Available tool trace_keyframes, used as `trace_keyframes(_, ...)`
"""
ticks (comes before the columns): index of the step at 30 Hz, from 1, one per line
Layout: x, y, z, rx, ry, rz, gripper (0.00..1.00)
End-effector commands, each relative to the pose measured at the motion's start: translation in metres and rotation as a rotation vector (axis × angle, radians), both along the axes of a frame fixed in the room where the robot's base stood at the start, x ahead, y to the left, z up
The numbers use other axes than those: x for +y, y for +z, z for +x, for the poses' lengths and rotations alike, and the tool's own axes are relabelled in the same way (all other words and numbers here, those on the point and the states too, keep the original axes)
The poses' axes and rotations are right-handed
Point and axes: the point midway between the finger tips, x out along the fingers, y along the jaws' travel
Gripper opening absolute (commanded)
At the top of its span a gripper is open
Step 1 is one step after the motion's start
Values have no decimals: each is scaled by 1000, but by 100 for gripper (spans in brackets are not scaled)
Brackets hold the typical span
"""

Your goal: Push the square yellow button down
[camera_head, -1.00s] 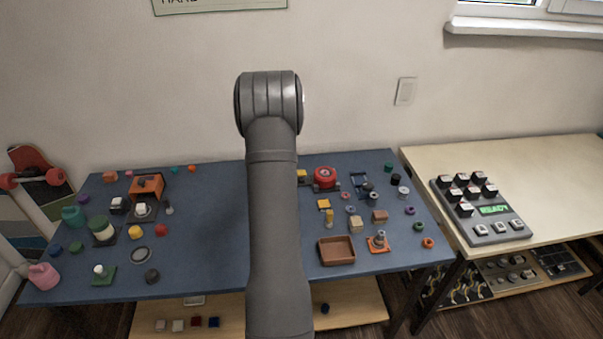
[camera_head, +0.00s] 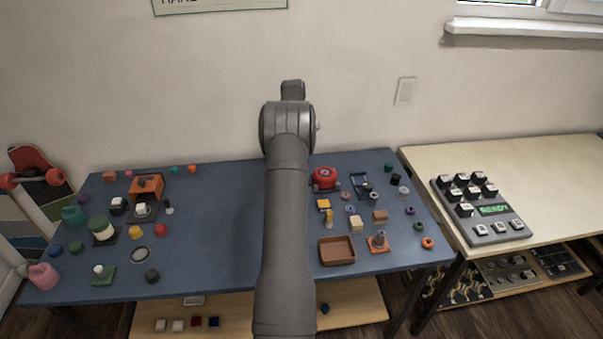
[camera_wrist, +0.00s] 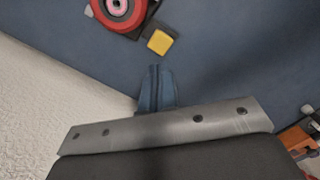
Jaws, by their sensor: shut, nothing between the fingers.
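The square yellow button (camera_wrist: 159,41) shows in the wrist view on a dark base beside a round red part (camera_wrist: 121,8). My gripper (camera_wrist: 156,72) is shut and empty, its blue fingertips pointing toward the button and just short of it in the picture. How high the tips are above the table cannot be told. In the head view my arm hides the button and my gripper; the red part (camera_head: 325,178) shows just right of the arm.
The blue table (camera_head: 215,240) holds many small parts on both sides of my arm. A brown tray (camera_head: 337,250) and an orange-based peg (camera_head: 378,242) stand at the front right. A keypad (camera_head: 482,210) sits on the wooden table. The wall (camera_wrist: 50,85) is close at left in the wrist view.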

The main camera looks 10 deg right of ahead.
Motion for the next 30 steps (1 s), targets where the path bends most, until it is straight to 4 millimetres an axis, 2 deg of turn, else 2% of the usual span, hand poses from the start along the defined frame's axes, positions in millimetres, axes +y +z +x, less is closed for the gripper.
trace_keyframes(8, -1, -10, -1, 2, -1, 1, 0)
trace_keyframes(21, -4, -61, -5, 1, -2, -1, 0)
trace_keyframes(30, -5, -70, -5, -2, -2, -1, 0)
